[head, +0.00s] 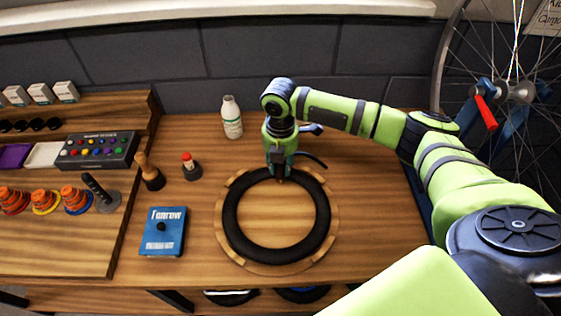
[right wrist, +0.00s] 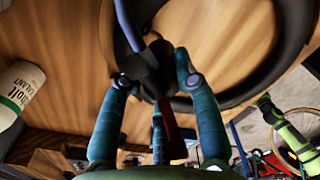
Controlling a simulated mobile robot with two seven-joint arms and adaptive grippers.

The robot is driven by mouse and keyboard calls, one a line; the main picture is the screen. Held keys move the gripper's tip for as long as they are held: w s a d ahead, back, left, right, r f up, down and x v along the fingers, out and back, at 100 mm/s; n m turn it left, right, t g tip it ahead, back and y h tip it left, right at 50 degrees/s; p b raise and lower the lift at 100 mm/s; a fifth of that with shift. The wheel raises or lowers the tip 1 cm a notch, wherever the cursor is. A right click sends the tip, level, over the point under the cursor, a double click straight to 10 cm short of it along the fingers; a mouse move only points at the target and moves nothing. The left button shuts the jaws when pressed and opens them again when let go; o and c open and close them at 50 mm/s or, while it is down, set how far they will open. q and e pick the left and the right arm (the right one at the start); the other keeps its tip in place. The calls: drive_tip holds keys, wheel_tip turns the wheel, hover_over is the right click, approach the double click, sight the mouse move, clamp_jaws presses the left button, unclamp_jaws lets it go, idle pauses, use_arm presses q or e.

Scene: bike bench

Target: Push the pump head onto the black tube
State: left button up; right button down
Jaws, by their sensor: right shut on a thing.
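The black tube (head: 233,215) lies as a ring on a round wooden holder (head: 222,243) on the bench. My right gripper (head: 279,170) is over the far edge of the ring, fingers down. In the right wrist view its fingers (right wrist: 157,78) are shut on the dark pump head (right wrist: 148,66), with a hose (right wrist: 128,22) running off it and a red part (right wrist: 173,130) between the fingers. The tube (right wrist: 262,88) passes close to the pump head there. The tube's valve is hidden, so I cannot tell whether the head is on it.
A white bottle (head: 232,120) stands at the back, left of my gripper. A small red-capped pot (head: 191,168), a wooden-handled tool (head: 150,173) and a blue box (head: 163,241) are left of the ring. A wheel (head: 485,55) is at the back right.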

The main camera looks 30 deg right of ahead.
drive_tip(key=c, duration=0.8)
unclamp_jaws()
drive_tip(key=shift+c, duration=0.2)
wheel_tip(320, 180, up, 12)
